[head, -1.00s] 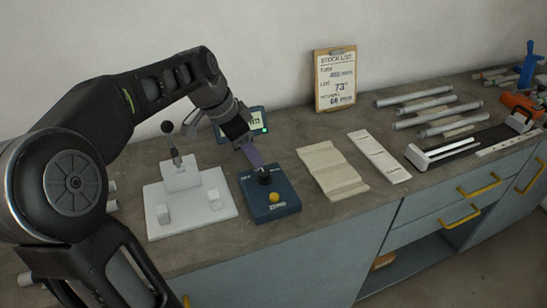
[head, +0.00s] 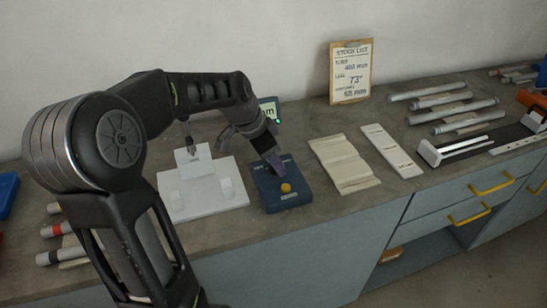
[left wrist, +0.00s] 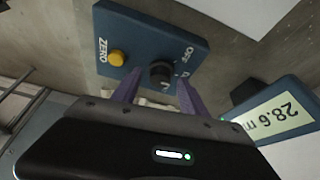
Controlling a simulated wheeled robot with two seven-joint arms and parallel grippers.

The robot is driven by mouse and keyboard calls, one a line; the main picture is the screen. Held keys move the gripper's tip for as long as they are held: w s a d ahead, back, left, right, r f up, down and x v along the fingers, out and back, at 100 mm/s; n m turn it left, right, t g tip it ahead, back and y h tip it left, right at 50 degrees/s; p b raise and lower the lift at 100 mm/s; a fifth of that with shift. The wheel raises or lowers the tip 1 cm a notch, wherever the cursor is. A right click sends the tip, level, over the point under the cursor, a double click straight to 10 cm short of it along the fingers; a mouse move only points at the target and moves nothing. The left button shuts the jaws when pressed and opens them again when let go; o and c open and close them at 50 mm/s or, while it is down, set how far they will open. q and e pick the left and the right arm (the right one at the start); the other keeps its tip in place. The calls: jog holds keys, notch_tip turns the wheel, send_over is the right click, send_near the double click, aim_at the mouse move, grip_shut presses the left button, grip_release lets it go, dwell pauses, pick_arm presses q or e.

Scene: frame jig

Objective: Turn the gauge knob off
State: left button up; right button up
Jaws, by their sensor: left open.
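The blue control box (head: 293,199) stands on the bench with a yellow button on its front part. It also shows in the left wrist view (left wrist: 140,30), with ZERO and OFF lettering. The black gauge knob (left wrist: 160,73) sits on the box next to the OFF mark; in the head view it is hidden by my gripper. My left gripper (head: 276,163) is over the back of the box. In the left wrist view its two purple fingers (left wrist: 159,88) are open, with the knob between or just beyond their tips. I cannot tell whether they touch it.
A lit gauge display (left wrist: 272,118) reads 28.6 beside the box. A white stepped fixture (head: 205,197) stands left of the box. A beige grooved block (head: 343,163) and a pale strip (head: 392,150) lie to the right. A clipboard (head: 350,72) leans on the wall.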

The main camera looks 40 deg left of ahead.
pick_arm(q)
jog(key=shift+c, duration=0.3)
grip_shut()
dwell(0.3)
